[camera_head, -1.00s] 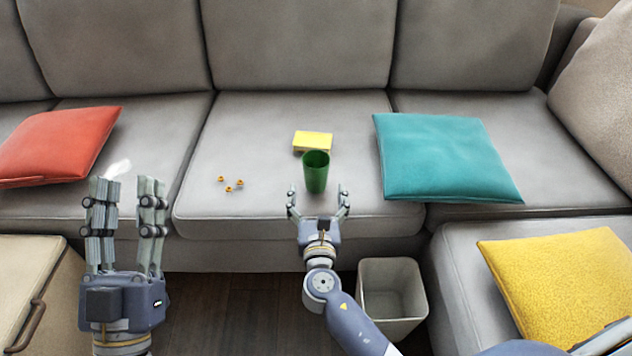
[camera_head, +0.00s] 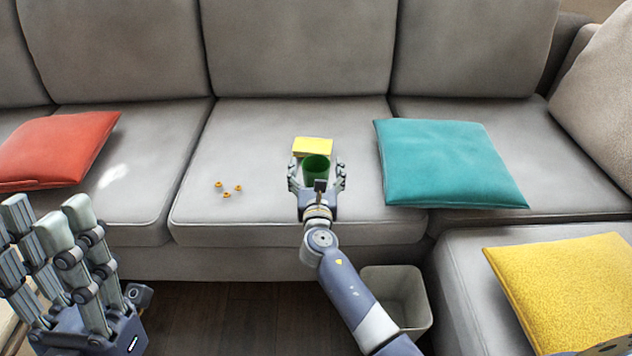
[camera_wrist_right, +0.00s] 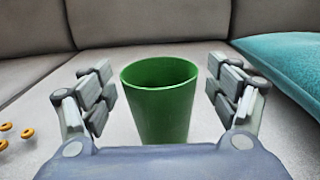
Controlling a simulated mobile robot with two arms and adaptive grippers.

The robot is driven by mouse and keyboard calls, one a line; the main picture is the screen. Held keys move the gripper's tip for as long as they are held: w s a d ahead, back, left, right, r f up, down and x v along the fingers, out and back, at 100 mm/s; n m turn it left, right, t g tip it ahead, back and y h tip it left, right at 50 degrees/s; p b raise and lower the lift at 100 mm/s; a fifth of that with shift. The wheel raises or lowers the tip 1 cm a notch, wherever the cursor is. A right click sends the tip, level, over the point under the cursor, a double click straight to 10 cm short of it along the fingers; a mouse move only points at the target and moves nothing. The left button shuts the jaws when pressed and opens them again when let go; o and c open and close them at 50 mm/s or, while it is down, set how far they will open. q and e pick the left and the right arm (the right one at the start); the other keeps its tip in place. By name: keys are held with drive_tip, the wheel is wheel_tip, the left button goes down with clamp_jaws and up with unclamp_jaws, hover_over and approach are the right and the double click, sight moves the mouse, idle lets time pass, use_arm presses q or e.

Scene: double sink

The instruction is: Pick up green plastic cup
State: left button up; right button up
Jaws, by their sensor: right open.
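The green plastic cup (camera_head: 316,167) stands upright on the middle sofa cushion. My right gripper (camera_head: 317,177) is around it, with one finger on each side. In the right wrist view the cup (camera_wrist_right: 160,98) sits between the open fingers of the right gripper (camera_wrist_right: 161,95), with a visible gap on both sides. The front of the cup is partly hidden by the gripper in the head view. My left gripper (camera_head: 50,240) is at the lower left, with its fingers spread and nothing between them, away from the cup.
A yellow block (camera_head: 312,146) lies just behind the cup. Several small orange rings (camera_head: 228,189) lie to its left. A teal pillow (camera_head: 450,163) is on the right, a red pillow (camera_head: 55,150) on the left, a yellow pillow (camera_head: 570,290) at lower right. A bin (camera_head: 405,300) stands on the floor.

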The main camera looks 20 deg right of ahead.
drive_tip(key=shift+w+d, duration=0.1)
drive_tip(key=shift+w, duration=0.25)
drive_tip(key=c, duration=1.1)
